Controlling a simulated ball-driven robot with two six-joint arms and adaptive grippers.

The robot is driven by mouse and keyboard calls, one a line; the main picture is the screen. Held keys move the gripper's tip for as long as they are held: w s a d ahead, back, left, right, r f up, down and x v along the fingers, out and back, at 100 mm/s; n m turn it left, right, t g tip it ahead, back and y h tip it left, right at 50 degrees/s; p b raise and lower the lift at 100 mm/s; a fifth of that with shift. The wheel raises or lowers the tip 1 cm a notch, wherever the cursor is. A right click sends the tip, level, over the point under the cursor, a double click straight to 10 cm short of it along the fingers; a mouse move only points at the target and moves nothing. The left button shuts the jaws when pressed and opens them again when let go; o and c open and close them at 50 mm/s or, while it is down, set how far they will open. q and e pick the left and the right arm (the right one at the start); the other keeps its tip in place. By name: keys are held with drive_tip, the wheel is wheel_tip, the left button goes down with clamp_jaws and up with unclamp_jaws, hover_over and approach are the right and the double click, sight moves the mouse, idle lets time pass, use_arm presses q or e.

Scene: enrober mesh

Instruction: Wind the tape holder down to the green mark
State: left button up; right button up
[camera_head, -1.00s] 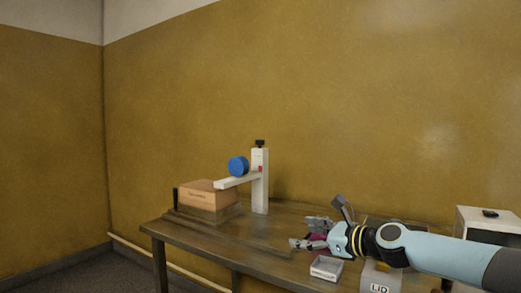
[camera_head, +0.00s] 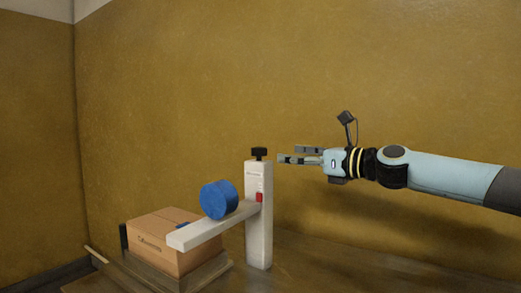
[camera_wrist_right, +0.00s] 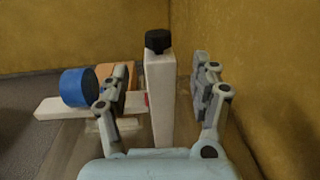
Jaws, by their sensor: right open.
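The tape holder is a white post (camera_head: 258,225) with a black knob (camera_head: 259,153) on top and a white side arm (camera_head: 205,232) reaching left. A blue tape roll (camera_head: 219,200) sits on the arm, above a cardboard box (camera_head: 165,240). A red marker (camera_head: 259,197) shows on the post at the arm's level. I cannot make out a green mark. My right gripper (camera_head: 291,156) is open and empty, just right of the knob at about its height. In the right wrist view the post and knob (camera_wrist_right: 158,41) stand between the spread fingers, farther ahead. My left gripper is out of view.
The box rests on a low wooden platform (camera_head: 205,273) on the table. The wall (camera_head: 400,70) runs close behind the post. The table (camera_head: 330,265) right of the post looks clear in the part shown.

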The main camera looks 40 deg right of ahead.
sight(266, 152)
drive_tip(key=p+x, duration=0.1)
drive_tip(key=x, duration=0.2)
drive_tip(key=p+x, duration=0.1)
drive_tip(key=x, duration=0.2)
drive_tip(key=p+x, duration=0.1)
drive_tip(key=x, duration=0.2)
drive_tip(key=shift+w+a+r+p, duration=0.25)
drive_tip(key=shift+p, duration=0.15)
drive_tip(key=shift+w+a, duration=0.15)
drive_tip(key=shift+w, duration=0.35)
drive_tip(key=shift+f, duration=0.1)
drive_tip(key=c, duration=1.2)
